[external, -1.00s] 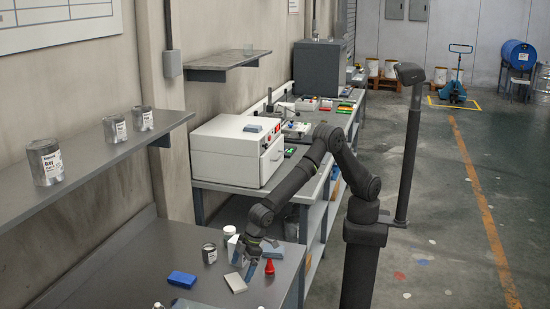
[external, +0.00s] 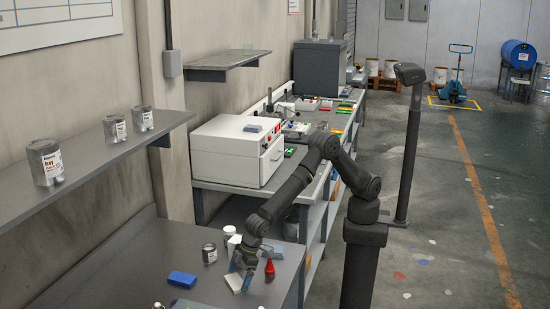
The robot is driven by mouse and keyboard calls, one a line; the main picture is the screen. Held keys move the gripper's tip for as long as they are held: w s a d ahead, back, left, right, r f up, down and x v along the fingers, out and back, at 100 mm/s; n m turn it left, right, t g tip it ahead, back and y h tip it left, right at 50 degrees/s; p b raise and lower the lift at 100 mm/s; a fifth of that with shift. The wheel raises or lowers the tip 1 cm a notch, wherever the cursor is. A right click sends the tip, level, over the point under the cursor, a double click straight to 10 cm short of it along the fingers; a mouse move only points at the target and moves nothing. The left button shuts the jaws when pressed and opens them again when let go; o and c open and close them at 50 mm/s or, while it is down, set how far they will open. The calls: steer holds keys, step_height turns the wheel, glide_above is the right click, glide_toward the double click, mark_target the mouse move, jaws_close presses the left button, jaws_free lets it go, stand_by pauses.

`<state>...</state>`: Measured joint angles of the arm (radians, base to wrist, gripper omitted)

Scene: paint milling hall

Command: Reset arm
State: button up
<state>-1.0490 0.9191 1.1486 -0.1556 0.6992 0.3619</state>
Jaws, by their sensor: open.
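My gripper (external: 243,280) is open and points down low over the grey workbench (external: 135,272). A pale block (external: 234,283) lies at its fingertips, partly covered by them; I cannot tell whether they touch it. A red cone-shaped bottle (external: 270,270) stands just right of the gripper. A blue block (external: 182,279) lies to the left. A small grey can (external: 209,253) and a white-lidded jar (external: 229,233) stand behind and left of the gripper.
A shelf (external: 92,163) with paint cans (external: 45,162) hangs over the bench at left. A white box-shaped machine (external: 225,155) stands on the far bench behind my arm. The bench's left part is clear. Open floor (external: 440,220) lies to the right.

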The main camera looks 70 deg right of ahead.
steer(key=shift+w+a+r, duration=0.1)
steer(key=shift+w+a, duration=0.05)
step_height(320, 180, up, 40)
steer(key=w+d+m, duration=0.1)
steer(key=w+d, duration=0.5)
steer(key=w, duration=0.1)
steer(key=shift+w+d+r+m+t, duration=0.3)
steer(key=shift+w+r+m, duration=0.1)
stand_by(0.3)
